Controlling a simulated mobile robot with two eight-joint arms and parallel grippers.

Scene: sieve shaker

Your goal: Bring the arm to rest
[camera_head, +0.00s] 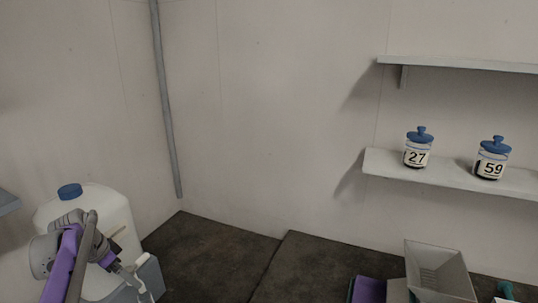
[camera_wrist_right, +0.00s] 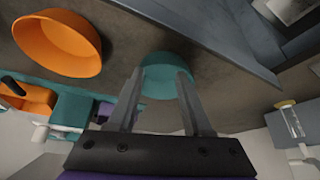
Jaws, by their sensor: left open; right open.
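My left arm comes in at the lower left of the head view, in front of a white jug. Its gripper (camera_head: 140,284) is open, small in the picture, and I see nothing between its fingers. My right gripper (camera_wrist_right: 159,76) shows in the right wrist view with its two grey fingers spread apart. A teal bowl (camera_wrist_right: 163,78) shows behind the gap between these fingers; it looks farther off, not held. The right gripper does not show in the head view.
The white jug (camera_head: 112,213) with a blue cap stands at left. Jars labelled 27 (camera_head: 417,158) and 59 (camera_head: 491,169) stand on a wall shelf (camera_head: 448,182). A grey hopper-like tray (camera_head: 438,268) is at lower right. An orange bowl (camera_wrist_right: 58,50) shows in the wrist view.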

